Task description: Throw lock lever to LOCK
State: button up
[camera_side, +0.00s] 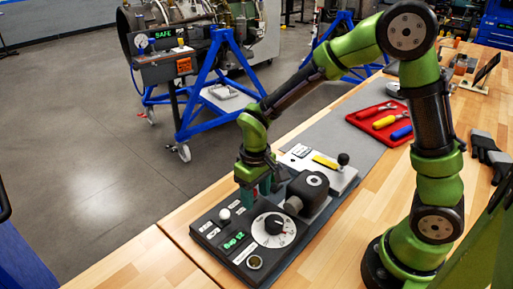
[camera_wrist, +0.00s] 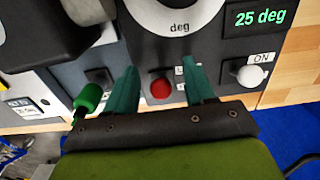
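The black control panel (camera_side: 222,258) lies on the wooden bench, in the lower middle of the side view. A lever with a red knob (camera_wrist: 160,89) shows in the wrist view between my two teal fingertips. The label beside it starts with "L" and is partly hidden by the right finger, so I cannot read its setting. My gripper (camera_wrist: 167,82) is open, with one finger on each side of the red knob and visible gaps to both.
A white-knobbed lever (camera_wrist: 250,76) labelled ON is to the right, and a green-knobbed lever (camera_wrist: 88,98) is close to the left finger. The dial (camera_side: 273,230), the display (camera_side: 233,242) reading 25 deg and a dark raised block (camera_side: 307,190) are nearby. A red tool tray (camera_side: 368,126) lies farther back.

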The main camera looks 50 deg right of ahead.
aim_at(256, 194)
jog(key=shift+o, duration=0.8)
jog(key=shift+w+r, duration=0.1)
jog(key=shift+w, duration=0.05)
jog(key=shift+r, duration=0.1)
jog(key=shift+r, duration=3.45)
jog(key=shift+s+f, duration=0.2)
jog(key=shift+f, duration=0.1)
jog(key=s+d+r+m+t+y, duration=0.1)
jog(key=s+d+r+m+t, duration=0.1)
jog(key=s+r, duration=0.4)
jog(key=s+d+r+m+t+y, duration=0.1)
jog(key=s+d+r+m+t, duration=0.1)
jog(key=s+r+t, duration=0.3)
jog(key=shift+s+d+r, duration=0.25)
jog(key=shift+s+r, duration=0.1)
jog(key=shift+s, duration=0.1)
